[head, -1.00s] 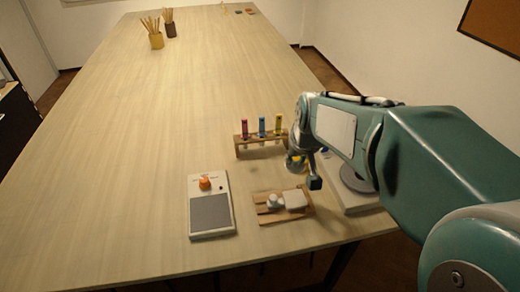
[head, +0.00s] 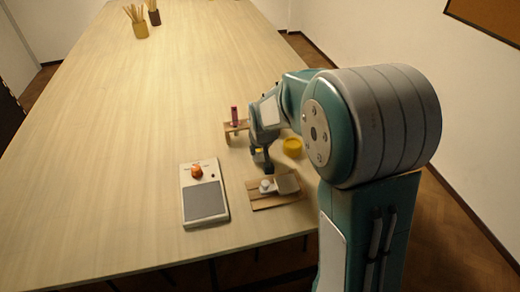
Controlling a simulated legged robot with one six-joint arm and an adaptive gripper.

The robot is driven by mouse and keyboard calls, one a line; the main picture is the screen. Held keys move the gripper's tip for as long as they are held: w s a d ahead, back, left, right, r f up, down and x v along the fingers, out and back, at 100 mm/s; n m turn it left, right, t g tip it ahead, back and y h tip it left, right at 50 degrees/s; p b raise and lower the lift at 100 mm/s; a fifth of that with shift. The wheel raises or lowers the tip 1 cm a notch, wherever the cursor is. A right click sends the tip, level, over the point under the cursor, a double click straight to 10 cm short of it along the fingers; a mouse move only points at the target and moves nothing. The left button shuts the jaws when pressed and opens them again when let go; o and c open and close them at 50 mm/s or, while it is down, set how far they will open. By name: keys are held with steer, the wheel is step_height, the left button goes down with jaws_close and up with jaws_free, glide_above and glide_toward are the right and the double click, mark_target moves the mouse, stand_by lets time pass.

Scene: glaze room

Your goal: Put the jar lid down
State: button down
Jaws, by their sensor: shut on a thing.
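My gripper (head: 262,158) points down over the table, in front of the test tube rack. It is shut on a small yellow piece (head: 258,150), which looks like the jar lid; the fingers hide most of it. I cannot tell whether the lid touches the table. A round yellow jar (head: 292,147) stands just right of my gripper, apart from the held piece.
A wooden rack (head: 229,132) with a pink tube (head: 234,115) is partly hidden behind my gripper. A wooden board (head: 262,201) with pale pieces lies in front. A white device (head: 191,217) with an orange knob lies left. The table's left side is clear.

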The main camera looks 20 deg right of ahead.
steer(key=shift+a+f, duration=0.15)
steer(key=shift+a, duration=0.4)
steer(key=shift+d+f, duration=0.1)
steer(key=shift+d, duration=0.15)
steer(key=shift+c, duration=2.3)
jaws_free()
steer(key=shift+d, duration=0.55)
steer(key=shift+a, duration=0.45)
steer(key=shift+s+a+r, duration=0.1)
steer(key=shift+r, duration=0.4)
steer(key=v, duration=1.1)
steer(key=s+r, duration=0.2)
steer(key=s, duration=0.9)
steer(key=s+r+t, duration=0.1)
steer(key=s+r, duration=0.1)
steer(key=s, duration=1)
steer(key=shift+s+d, duration=0.2)
steer(key=shift+s, duration=0.05)
